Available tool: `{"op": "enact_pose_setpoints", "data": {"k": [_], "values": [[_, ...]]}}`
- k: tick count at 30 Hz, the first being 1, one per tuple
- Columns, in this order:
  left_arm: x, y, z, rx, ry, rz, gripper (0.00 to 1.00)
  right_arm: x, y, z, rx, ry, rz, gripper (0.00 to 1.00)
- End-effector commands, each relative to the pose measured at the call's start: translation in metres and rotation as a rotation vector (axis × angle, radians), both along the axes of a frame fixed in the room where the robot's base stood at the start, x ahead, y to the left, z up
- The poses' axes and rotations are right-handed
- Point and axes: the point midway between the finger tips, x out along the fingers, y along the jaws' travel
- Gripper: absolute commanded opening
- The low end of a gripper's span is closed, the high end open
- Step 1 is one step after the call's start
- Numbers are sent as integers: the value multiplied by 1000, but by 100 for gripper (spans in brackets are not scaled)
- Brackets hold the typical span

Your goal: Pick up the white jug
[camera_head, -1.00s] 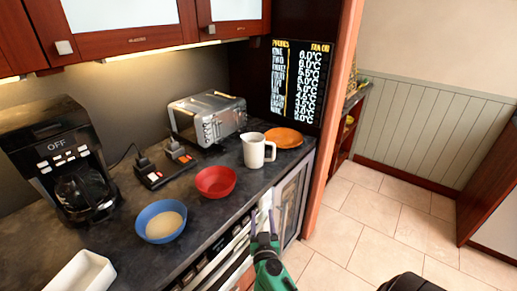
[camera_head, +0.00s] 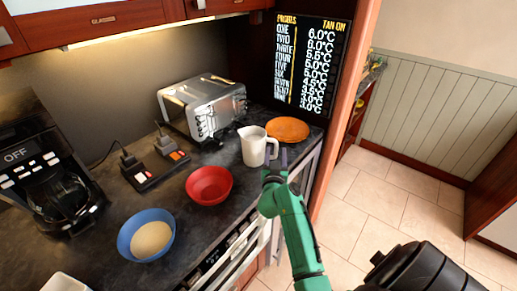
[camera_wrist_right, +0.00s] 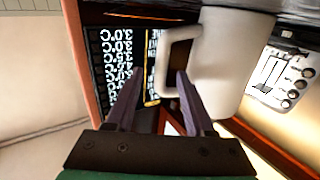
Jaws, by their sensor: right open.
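The white jug (camera_head: 253,147) stands upright on the dark counter, between the red bowl and the orange plate. Its handle faces right, towards my right gripper. My right gripper (camera_head: 275,157) is open and empty, with its fingers at the jug's handle side. In the right wrist view the jug (camera_wrist_right: 228,60) fills the upper right, and its handle (camera_wrist_right: 172,62) shows just beyond and between the two fingertips of my right gripper (camera_wrist_right: 156,78). I cannot tell whether the fingers touch the handle. My left gripper is not in view.
The orange plate (camera_head: 288,129) lies behind the jug, and the red bowl (camera_head: 209,185) is to its left front. The toaster (camera_head: 203,105), blue bowl (camera_head: 146,234) and coffee maker (camera_head: 45,165) stand further left. A wall panel (camera_head: 340,110) edges the counter's right end.

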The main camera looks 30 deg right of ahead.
Motion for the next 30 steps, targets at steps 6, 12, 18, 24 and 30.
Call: {"op": "enact_pose_setpoints", "data": {"k": [6,12,18,24,30], "values": [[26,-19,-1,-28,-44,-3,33,28,-23,0,2,-2,1,54],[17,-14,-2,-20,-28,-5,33,29,-24,0,1,0,2,54],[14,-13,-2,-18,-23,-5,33,29,-23,0,1,0,2,0],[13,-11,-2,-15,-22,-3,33,29,-23,0,1,0,2,0],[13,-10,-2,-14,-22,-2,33,29,-23,0,1,0,2,0]]}}
